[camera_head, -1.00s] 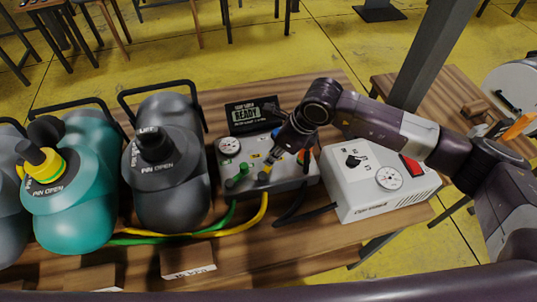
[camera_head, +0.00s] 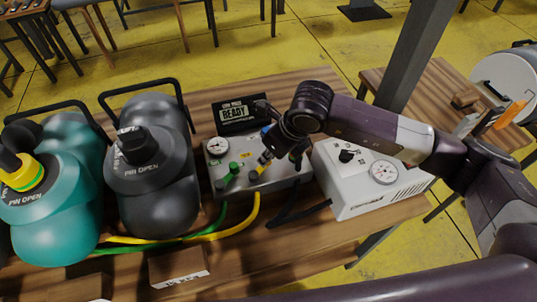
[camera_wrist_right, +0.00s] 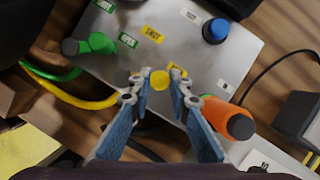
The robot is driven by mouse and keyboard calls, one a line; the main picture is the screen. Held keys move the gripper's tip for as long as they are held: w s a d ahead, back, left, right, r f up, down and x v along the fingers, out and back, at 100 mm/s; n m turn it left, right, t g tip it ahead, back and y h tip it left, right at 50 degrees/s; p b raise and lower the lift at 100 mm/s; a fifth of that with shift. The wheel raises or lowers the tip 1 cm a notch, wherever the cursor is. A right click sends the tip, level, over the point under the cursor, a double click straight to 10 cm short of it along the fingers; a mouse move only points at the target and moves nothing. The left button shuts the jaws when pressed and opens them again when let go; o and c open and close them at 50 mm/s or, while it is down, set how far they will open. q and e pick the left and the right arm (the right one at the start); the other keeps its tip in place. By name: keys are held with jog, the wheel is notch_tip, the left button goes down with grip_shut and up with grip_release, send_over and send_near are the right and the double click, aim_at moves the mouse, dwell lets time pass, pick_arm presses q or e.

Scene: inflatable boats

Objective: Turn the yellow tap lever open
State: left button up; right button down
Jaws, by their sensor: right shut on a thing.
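The grey manifold box (camera_head: 285,177) stands on the wooden table, with a green tap (camera_head: 233,168) beside a yellow fitting (camera_head: 257,173) on its front side. My right gripper (camera_head: 265,158) reaches down onto the box just behind the yellow fitting. In the right wrist view the yellow tap lever (camera_wrist_right: 160,80) sits between the fingertips of my right gripper (camera_wrist_right: 158,88), which are closed on it. A yellow label (camera_wrist_right: 153,35) with dark lettering is near it on the panel. The lever's exact angle is hard to tell. My left gripper is not in view.
An orange handle (camera_wrist_right: 228,118) and a blue knob (camera_wrist_right: 215,30) are close to the right fingers. A white box with a dial (camera_head: 365,180) stands right of the manifold. Grey (camera_head: 150,190) and teal (camera_head: 55,205) tanks stand left. Yellow and green hoses cross the table front.

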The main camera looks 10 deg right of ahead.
jog(key=shift+w+r, duration=0.1)
jog(key=c, duration=1.8)
grip_release()
jog(key=shift+d, duration=0.1)
jog(key=v, duration=1.2)
